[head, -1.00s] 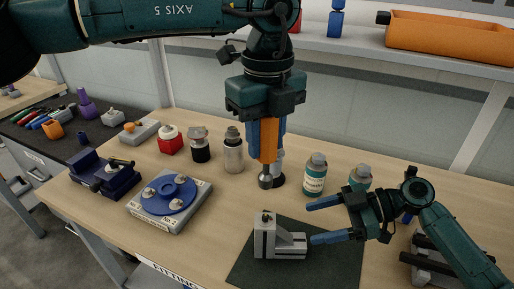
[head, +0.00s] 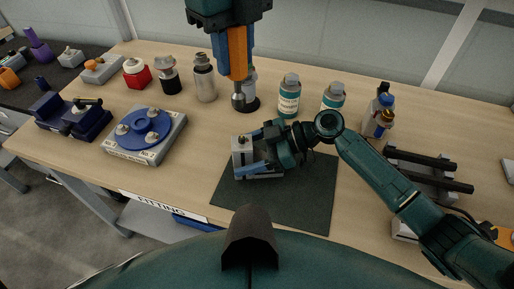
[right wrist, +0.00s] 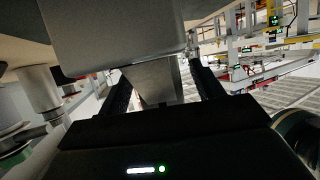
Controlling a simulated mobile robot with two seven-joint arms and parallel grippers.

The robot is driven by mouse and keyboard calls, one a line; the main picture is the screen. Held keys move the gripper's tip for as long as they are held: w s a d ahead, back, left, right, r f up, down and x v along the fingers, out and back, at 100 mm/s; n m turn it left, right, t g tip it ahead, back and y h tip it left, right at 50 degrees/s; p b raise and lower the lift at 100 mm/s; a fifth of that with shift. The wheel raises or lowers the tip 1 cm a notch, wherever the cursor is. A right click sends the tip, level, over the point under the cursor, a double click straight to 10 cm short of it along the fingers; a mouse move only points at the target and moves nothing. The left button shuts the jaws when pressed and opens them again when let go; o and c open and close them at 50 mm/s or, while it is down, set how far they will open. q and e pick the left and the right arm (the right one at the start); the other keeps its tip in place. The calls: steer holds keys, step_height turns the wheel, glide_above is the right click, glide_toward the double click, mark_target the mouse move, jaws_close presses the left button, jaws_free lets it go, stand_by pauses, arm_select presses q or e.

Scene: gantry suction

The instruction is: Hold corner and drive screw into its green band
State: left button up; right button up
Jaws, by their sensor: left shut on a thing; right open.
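The corner (head: 243,159) is a grey L-shaped block with a small dark piece on its upright part, in the head view's middle. My right gripper (head: 255,152) is open, with its blue fingers on either side of the corner; contact cannot be told. In the right wrist view a grey block (right wrist: 155,85) shows between the dark fingers. My left gripper (head: 233,50) is shut on an orange driver (head: 238,58), which points down with its silver end (head: 238,101) near a dark round base (head: 250,104). I cannot make out a green band or a loose screw.
The corner sits on a dark green mat (head: 290,205). A blue turntable fixture (head: 146,127) stands left. Bottles (head: 289,95) and jars line the back of the wooden table. Black rails (head: 430,165) stand right. The mat's front is clear.

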mark_target(236, 78)
steer(key=c, duration=0.3)
stand_by(1.0)
steer(key=shift+c, duration=0.4)
jaws_close()
stand_by(0.4)
arm_select(q)
steer(key=shift+n, duration=0.8)
steer(key=shift+f, duration=2.35)
